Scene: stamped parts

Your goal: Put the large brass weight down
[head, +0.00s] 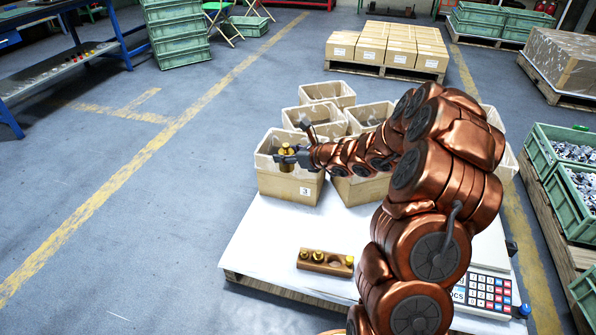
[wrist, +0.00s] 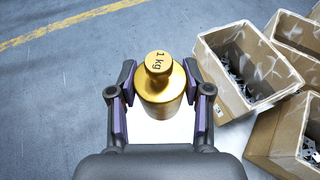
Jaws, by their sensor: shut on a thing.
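The large brass weight (wrist: 160,82), marked 1 kg on its knob, is held upright between the two fingers of my gripper (wrist: 160,105) in the wrist view. In the head view my gripper (head: 287,157) holds the brass weight (head: 286,165) in front of the box labelled 3. The weight hides part of that box. A wooden weight block (head: 326,262) with several smaller brass weights lies on the white table top (head: 262,240), and one round hollow in it looks empty.
Several cardboard boxes, one labelled 3 (head: 290,187), stand at the back of the table and hold metal parts. A scale with a keypad (head: 483,291) is at the right, partly behind my arm. The table's front left is clear.

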